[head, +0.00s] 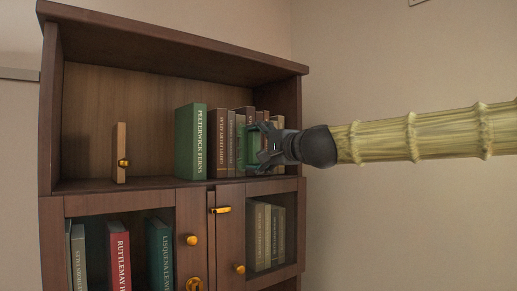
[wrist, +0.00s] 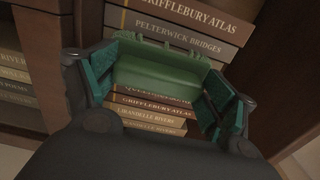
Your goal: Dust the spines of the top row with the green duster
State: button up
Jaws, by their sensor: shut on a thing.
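The top row of books stands on the open upper shelf (head: 150,183) of a brown bookcase, from a tall green book (head: 191,143) through brown and tan ones (head: 217,145) to the right side wall. My gripper (head: 262,148) is in front of the right part of this row. It is shut on the green duster (head: 252,146), which also shows between the fingers in the wrist view (wrist: 158,74). The duster is right at the spines; I cannot tell whether it touches them. In the wrist view, titled spines (wrist: 178,25) show beyond and below it. My gripper hides several books.
A thin wooden upright with a gold knob (head: 122,152) stands on the upper shelf's left, with bare space around it. Below are compartments with more books (head: 118,255), gold knobs and a glazed door (head: 265,235). Plain wall lies to the right.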

jog(key=shift+x, duration=0.9)
dwell(0.9)
jog(key=shift+w+d, duration=0.5)
jog(key=shift+d, duration=0.3)
jog(key=shift+w+d, duration=0.45)
jog(key=shift+d, duration=0.35)
jog(key=shift+w+d, duration=1.25)
jog(key=shift+d, duration=0.2)
jog(key=shift+s+a, duration=0.1)
jog(key=shift+a, duration=0.05)
